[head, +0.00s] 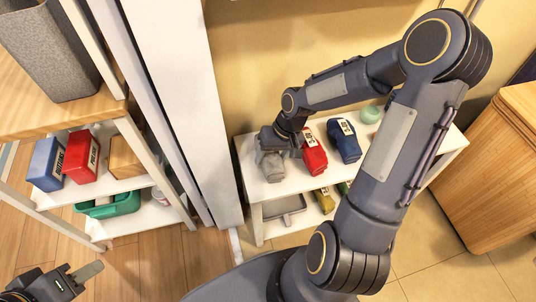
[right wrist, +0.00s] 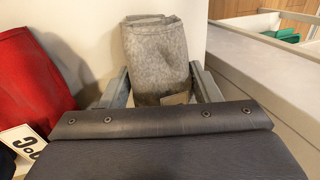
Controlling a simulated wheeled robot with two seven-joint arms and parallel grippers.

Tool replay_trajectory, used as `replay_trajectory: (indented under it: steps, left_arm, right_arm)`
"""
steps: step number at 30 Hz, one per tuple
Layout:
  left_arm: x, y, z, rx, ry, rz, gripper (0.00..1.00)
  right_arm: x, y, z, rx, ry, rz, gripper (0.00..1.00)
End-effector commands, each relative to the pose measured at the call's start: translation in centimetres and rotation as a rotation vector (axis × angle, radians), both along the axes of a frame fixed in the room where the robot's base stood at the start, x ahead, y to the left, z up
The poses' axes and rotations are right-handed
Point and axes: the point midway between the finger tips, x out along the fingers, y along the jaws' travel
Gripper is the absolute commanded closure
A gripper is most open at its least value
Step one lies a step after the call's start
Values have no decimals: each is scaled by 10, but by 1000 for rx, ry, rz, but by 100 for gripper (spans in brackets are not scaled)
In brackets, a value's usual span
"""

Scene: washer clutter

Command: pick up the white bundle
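The white bundle, which looks pale grey, stands on the white shelf's top (head: 304,190) at its left end, left of a red bundle. In the head view the bundle (head: 272,169) is partly covered by my right gripper (head: 272,143). In the right wrist view the bundle (right wrist: 155,52) is between the two fingers of my right gripper (right wrist: 158,85), one on each side. Whether they press on it is not clear. My left gripper (head: 80,276) is at the lower left, away from the shelf, with no object seen in it.
The red bundle (head: 313,155) and a blue one (head: 344,141) stand to the right of the white bundle. A green round item (head: 371,114) sits farther back. A grey tray (head: 284,206) is on the lower shelf. A tall white panel (head: 185,90) rises on the left.

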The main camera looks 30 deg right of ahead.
Motion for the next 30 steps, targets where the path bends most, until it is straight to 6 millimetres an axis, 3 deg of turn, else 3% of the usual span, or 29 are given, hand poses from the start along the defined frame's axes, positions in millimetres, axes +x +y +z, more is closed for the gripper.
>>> replay_trajectory:
  steps: [1,4,11,17,21,30]
  left_arm:
    - [0,0,0,0,0,0,64]
    - [0,0,0,0,0,0,64]
    - [0,0,1,0,0,0,64]
    - [0,0,10,0,0,0,64]
    - [0,0,25,0,0,0,64]
    - [0,0,59,0,0,0,64]
  right_arm:
    - [0,0,0,0,0,0,56]
    - [0,0,0,0,0,0,68]
    - [0,0,1,0,-1,0,69]
    - [0,0,15,0,-1,0,69]
    - [1,-1,39,-2,-3,-1,69]
    - [-49,-33,103,-3,0,-10,69]
